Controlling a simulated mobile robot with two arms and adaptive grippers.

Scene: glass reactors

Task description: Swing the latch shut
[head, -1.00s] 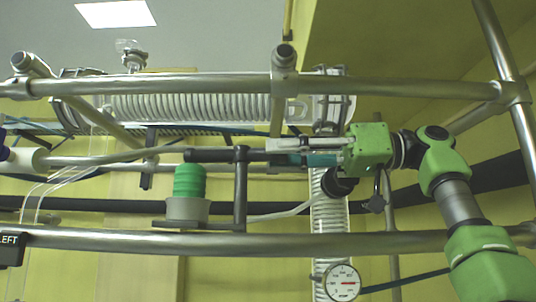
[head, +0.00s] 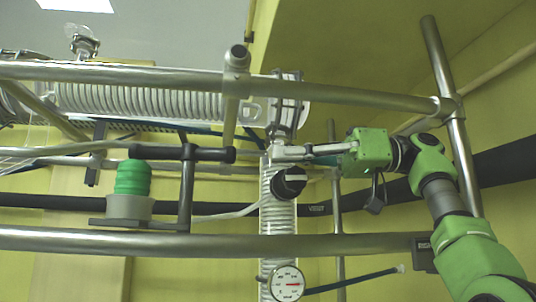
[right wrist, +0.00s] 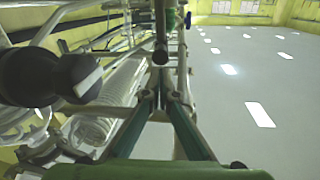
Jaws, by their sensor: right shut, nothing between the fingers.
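A dark horizontal bar (head: 210,154), which seems to be the latch, sits on top of an upright post (head: 187,195). It reaches left over a green ribbed cap (head: 133,177) on a grey cup (head: 130,207); I cannot tell whether it touches the cap. My right gripper (head: 277,153) is shut and empty, pointing left, with its tips apart from the bar's right end. In the right wrist view the shut fingers (right wrist: 160,101) point toward a dark bar end (right wrist: 160,54). My left gripper is not in view.
A black round knob (head: 290,182) sits just below my right fingers and shows large in the right wrist view (right wrist: 45,78). Steel rails run above (head: 330,92) and below (head: 330,244). A coiled glass column (head: 150,100) lies behind, and a dial gauge (head: 286,282) hangs below.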

